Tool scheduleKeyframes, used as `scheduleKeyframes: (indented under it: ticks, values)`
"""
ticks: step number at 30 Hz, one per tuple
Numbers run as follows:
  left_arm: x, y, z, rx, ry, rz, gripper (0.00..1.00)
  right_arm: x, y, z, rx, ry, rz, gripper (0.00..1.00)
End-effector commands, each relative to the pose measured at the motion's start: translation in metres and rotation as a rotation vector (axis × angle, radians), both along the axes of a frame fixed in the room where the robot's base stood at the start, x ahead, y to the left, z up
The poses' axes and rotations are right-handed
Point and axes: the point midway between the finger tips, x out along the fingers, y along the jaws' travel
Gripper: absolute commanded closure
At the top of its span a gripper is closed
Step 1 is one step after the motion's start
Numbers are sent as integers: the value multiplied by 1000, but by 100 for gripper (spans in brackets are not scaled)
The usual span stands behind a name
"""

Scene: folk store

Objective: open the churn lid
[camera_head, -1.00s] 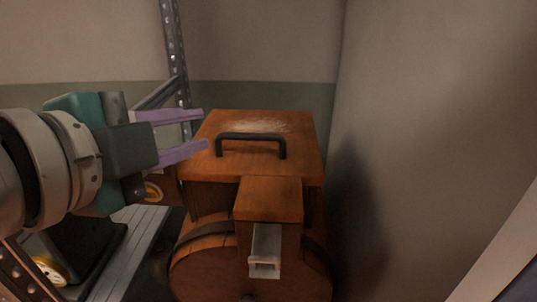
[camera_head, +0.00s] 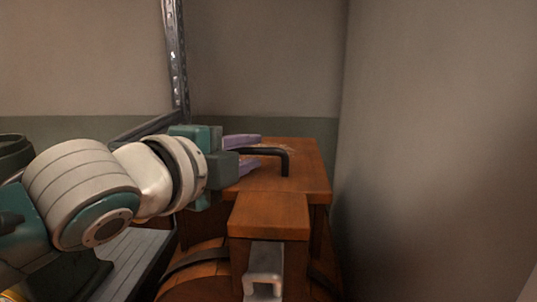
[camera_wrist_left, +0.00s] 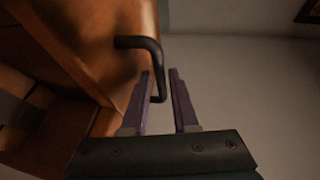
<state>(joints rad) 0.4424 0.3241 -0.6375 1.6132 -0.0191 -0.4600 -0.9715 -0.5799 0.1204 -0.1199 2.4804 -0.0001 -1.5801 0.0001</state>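The wooden churn (camera_head: 190,272) stands against the wall, with a flat lid (camera_head: 308,180) on its box-shaped top. The lid lies flat and looks closed. A dark bar handle (camera_head: 284,160) rises from the lid. My left gripper (camera_head: 259,152) reaches in from the left at the handle, its purple fingers apart and hiding the handle's left part. In the left wrist view, part of the handle (camera_wrist_left: 151,48) shows between the open fingers (camera_wrist_left: 160,71), with a gap around it; contact cannot be told. My right gripper is not in view.
A metal rack post (camera_head: 177,60) and a grey slatted shelf (camera_head: 125,262) stand left of the churn, close to my left arm. A smaller wooden block (camera_head: 268,215) with a metal spout (camera_head: 265,272) is at the churn's front. A plain wall (camera_head: 435,120) is close on the right.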

Motion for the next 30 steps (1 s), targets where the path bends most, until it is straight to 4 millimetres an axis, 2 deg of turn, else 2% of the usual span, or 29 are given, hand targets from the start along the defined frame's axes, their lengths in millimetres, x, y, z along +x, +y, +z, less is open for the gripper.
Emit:
scheduleKeyframes:
  ticks: [5, 13, 20, 30]
  values:
    - [9, -4, -2, 0, 0, -1, 73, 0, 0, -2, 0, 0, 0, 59]
    - [10, -4, -2, 0, 1, 0, 73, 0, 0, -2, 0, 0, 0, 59]
    - [10, -4, -2, 0, 1, 0, 99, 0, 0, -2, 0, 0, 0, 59]
    - [10, -4, -2, 0, 1, 0, 100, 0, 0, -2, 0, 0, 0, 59]
